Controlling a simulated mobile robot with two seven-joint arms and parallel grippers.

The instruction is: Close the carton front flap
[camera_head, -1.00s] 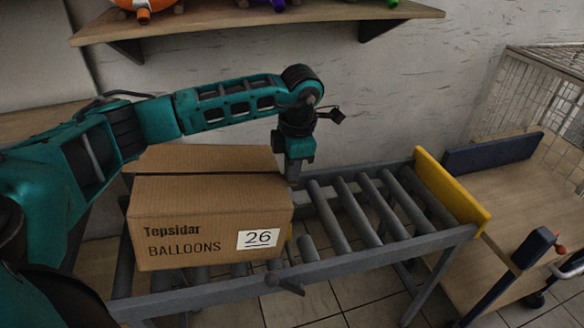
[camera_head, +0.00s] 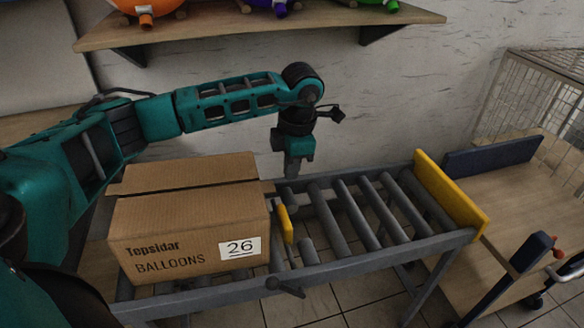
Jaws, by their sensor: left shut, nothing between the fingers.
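The brown carton (camera_head: 190,262), marked "Tepsidar BALLOONS" and "26", stands on the left part of the roller conveyor. Its rear top flap (camera_head: 185,173) and front top flap (camera_head: 190,210) meet at a dark seam across the top. The rear flap's left end sticks out past the carton's edge. I cannot tell whether the front flap lies fully flat. My left gripper (camera_head: 292,171) is shut and empty. It points down beside the carton's right rear corner, apart from it, above the conveyor's far rail. My right gripper is not in view.
A small yellow plate (camera_head: 285,224) stands by the carton's right side. The rollers (camera_head: 350,212) to the right are bare up to the yellow end board (camera_head: 450,192). A shelf (camera_head: 260,25) with balloon items hangs above. A wire cage (camera_head: 530,100) stands at right.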

